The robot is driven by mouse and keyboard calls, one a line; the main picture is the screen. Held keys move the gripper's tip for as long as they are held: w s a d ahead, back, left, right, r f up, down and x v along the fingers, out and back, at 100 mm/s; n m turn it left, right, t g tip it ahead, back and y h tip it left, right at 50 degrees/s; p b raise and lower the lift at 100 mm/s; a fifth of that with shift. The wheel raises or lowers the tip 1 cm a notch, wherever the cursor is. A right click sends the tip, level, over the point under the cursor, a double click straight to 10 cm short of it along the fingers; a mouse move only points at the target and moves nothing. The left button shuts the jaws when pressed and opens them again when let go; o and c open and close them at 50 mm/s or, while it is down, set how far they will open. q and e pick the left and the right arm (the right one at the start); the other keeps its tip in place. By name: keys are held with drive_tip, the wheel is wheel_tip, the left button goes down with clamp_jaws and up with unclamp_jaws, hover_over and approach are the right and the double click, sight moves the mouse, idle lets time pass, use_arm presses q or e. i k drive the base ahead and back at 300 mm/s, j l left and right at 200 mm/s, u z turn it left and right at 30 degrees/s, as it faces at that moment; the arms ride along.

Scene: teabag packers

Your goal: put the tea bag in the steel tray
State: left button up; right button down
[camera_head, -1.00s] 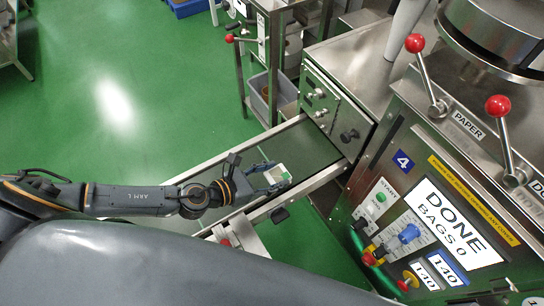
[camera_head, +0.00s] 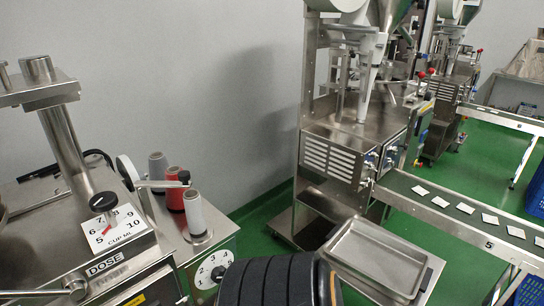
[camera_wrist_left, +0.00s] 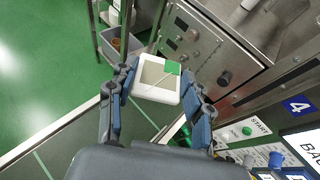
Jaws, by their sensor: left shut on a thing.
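A white tea bag (camera_wrist_left: 152,93) with a green tag is held between the fingers of my left gripper (camera_wrist_left: 160,82) in the left wrist view. The gripper is shut on it, above a dark conveyor belt. The steel tray (camera_head: 376,258) is in the head view at lower centre right. It is a shallow, empty rectangular tray on a low stand in front of a packing machine. My left gripper and the tea bag are outside the head view. My right gripper is in neither current view.
A packing machine (camera_head: 345,140) stands behind the tray. A conveyor (camera_head: 400,190) with several white bags runs right from it. A steel machine with thread spools (camera_head: 193,215) stands at left. A grey bin (camera_wrist_left: 122,45) shows in the wrist view. Blue crates (camera_head: 530,290) are at the right.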

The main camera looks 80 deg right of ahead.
sight(355, 250)
drive_tip(key=k+l, duration=0.25)
drive_tip(key=k, duration=0.25)
drive_tip(key=k+l, duration=0.25)
drive_tip(key=k, duration=0.3)
drive_tip(key=k+l, duration=0.2)
drive_tip(key=k, duration=0.3)
drive_tip(key=k+z, duration=0.1)
drive_tip(key=z, duration=0.3)
drive_tip(key=l+z, duration=0.1)
drive_tip(key=z, duration=0.35)
drive_tip(key=k+l+z, duration=0.1)
drive_tip(key=z, duration=0.3)
drive_tip(key=k+l+z, duration=0.1)
drive_tip(key=z, duration=1.55)
